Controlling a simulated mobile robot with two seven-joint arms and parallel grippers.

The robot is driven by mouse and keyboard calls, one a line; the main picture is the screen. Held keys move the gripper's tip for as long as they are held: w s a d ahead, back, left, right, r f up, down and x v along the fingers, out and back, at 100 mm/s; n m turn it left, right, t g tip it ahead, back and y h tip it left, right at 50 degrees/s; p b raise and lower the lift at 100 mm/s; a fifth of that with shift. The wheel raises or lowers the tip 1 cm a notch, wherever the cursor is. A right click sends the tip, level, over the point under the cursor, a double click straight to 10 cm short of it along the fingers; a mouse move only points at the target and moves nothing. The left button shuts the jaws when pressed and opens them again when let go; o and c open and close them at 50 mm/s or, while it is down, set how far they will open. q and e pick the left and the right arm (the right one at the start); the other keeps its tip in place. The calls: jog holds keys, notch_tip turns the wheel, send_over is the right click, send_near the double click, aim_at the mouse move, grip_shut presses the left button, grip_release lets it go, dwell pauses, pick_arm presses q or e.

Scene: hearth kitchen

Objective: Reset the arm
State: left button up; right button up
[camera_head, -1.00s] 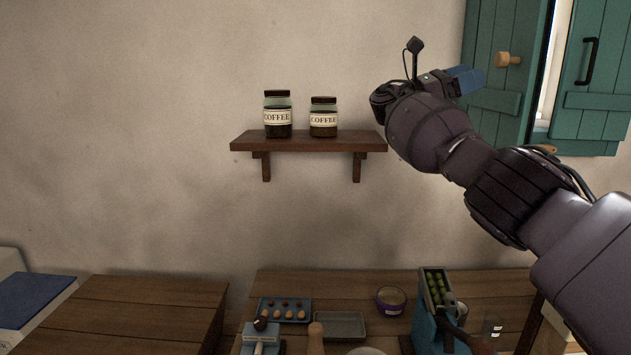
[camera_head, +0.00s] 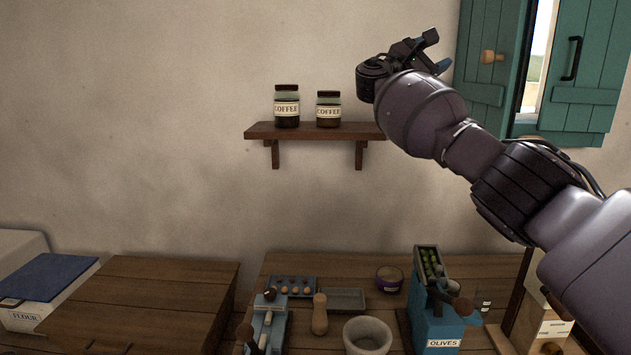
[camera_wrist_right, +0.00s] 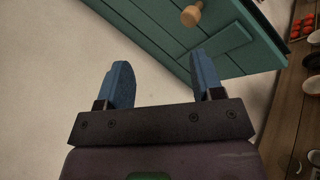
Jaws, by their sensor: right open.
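My right arm comes in from the right in the head view and reaches up beside the wall shelf. My right gripper (camera_head: 432,50) is raised to the right of the coffee jars, in front of the wall. In the right wrist view the right gripper (camera_wrist_right: 163,85) shows two blue fingers spread apart with nothing between them. The green shutter (camera_wrist_right: 195,35) with its wooden knob (camera_wrist_right: 191,16) lies beyond the fingertips. My left gripper is not in view.
A wooden shelf (camera_head: 315,131) holds two coffee jars, one (camera_head: 287,106) left of the other (camera_head: 328,110). Below, the table carries an olives box (camera_head: 437,325), a mortar (camera_head: 367,336), a purple bowl (camera_head: 389,280) and a tray (camera_head: 344,300). A flour bin (camera_head: 45,285) stands at left.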

jog(key=w+a+f+n+t+y, duration=0.2)
jog(key=w+a+f+t+y, duration=0.2)
jog(key=a+f+t+y, duration=0.7)
jog(key=s+a+f+m+g+y, duration=0.2)
jog(key=s+f+y, duration=0.3)
jog(key=f, duration=0.5)
jog(key=s+a+f+m+g+y, duration=0.1)
jog(key=s+a+f+m+y, duration=0.15)
jog(key=f+y, duration=0.65)
jog(key=s+d+f+m+g+h, duration=0.2)
jog(key=s+d+f, duration=0.4)
jog(key=s+f, duration=0.7)
jog(key=s+d+f+m+g+h, duration=0.1)
jog(key=s+d+f+m, duration=0.4)
jog(key=s+f, duration=0.9)
jog(key=s+d+f+m+g+h, duration=0.2)
jog(key=s+d+f, duration=0.5)
jog(key=s+f, duration=0.6)
jog(key=s+m+g, duration=0.1)
jog(key=s+m, duration=0.1)
jog(key=s, duration=0.3)
jog(key=shift+s+d+f+h, duration=0.15)
jog(key=shift+s+f+h, duration=0.1)
jog(key=shift+s+h, duration=0.1)
